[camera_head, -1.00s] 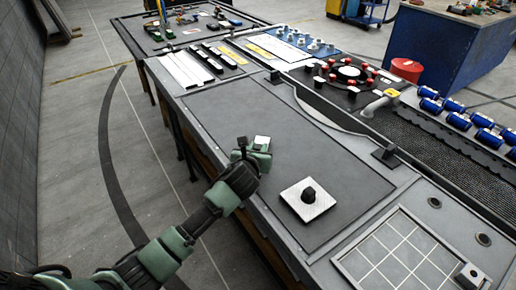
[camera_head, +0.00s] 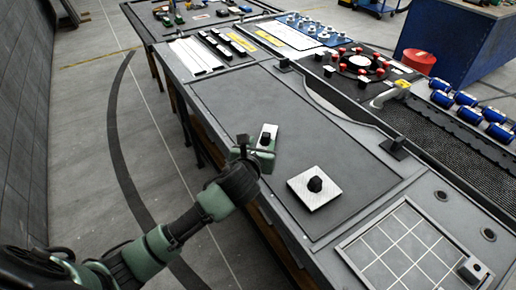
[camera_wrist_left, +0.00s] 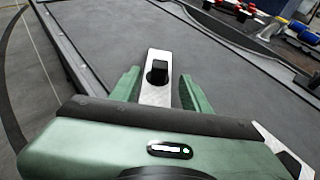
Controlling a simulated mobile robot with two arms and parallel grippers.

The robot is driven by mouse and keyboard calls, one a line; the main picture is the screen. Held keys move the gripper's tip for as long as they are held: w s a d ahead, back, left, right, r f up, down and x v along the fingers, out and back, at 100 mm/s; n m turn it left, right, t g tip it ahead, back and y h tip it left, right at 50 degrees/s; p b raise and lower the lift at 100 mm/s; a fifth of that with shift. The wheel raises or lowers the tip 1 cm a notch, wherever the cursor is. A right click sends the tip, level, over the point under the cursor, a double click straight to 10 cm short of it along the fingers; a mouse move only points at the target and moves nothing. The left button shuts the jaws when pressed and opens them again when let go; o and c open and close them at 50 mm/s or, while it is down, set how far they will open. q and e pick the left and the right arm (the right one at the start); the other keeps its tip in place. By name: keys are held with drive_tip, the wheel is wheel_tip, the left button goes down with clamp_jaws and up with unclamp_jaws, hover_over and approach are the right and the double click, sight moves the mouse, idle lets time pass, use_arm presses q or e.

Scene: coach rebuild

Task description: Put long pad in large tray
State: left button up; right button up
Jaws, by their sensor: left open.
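The long pad (camera_head: 267,128) is a narrow white plate with a black knob, lying on the dark work surface near its left edge. The large tray may be the recessed grid panel (camera_head: 392,245) at the lower right, but I cannot be sure. My right gripper is not in view.
A square white pad (camera_head: 304,197) with a black knob lies to the right of the gripper. White and black strips (camera_head: 193,56) lie farther back. A curved rail and blue cylinders (camera_head: 466,99) line the right side. The dark surface (camera_head: 248,98) is otherwise clear.

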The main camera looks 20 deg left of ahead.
use_arm(q)
drive_tip(key=shift+v, duration=2.25)
